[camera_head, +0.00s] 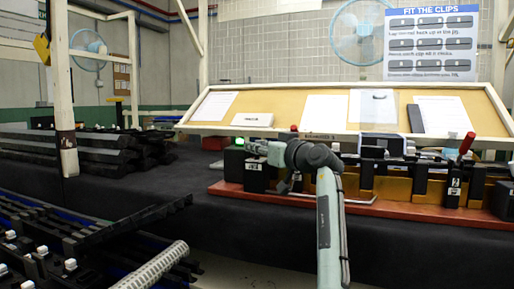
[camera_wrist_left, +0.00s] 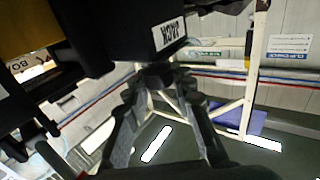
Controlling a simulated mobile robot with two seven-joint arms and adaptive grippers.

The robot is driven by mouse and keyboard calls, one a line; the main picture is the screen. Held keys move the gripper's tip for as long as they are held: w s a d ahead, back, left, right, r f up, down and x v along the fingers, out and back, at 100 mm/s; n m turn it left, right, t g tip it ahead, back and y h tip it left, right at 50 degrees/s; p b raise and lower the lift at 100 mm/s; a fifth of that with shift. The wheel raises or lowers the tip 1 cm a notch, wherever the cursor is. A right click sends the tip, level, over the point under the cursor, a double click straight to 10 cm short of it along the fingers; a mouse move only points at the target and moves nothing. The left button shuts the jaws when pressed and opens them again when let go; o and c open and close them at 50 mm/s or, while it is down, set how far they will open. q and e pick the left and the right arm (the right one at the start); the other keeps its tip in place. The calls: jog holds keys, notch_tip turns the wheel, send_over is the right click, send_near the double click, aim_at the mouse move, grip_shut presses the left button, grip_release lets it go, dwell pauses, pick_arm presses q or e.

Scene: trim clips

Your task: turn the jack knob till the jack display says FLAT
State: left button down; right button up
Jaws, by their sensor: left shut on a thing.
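The jack (camera_head: 257,176) is a dark block at the left end of the fixture on the bench. Its display (camera_head: 239,141) glows green at the top left; the writing is too small to read. In the left wrist view the jack (camera_wrist_left: 130,30) carries a white label reading JACK, upside down. My left gripper (camera_head: 262,151) reaches in at the jack, its fingers toward the left in the head view. In the wrist view its fingertips (camera_wrist_left: 157,76) close together just below the label, on the dark jack knob, which they mostly hide. My right gripper is not in view.
The fixture (camera_head: 385,209) has a red-brown base, dark clamps and red-handled levers (camera_head: 467,143). A sloped board (camera_head: 290,105) with papers stands behind it. Dark trim parts (camera_head: 80,150) are stacked at the left. The black bench top is bare in front of the jack.

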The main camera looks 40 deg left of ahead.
pick_arm(q)
jog(key=c, duration=1.3)
grip_release()
jog(key=shift+f, duration=0.1)
jog(key=shift+o, duration=0.2)
jog(key=v, duration=1.2)
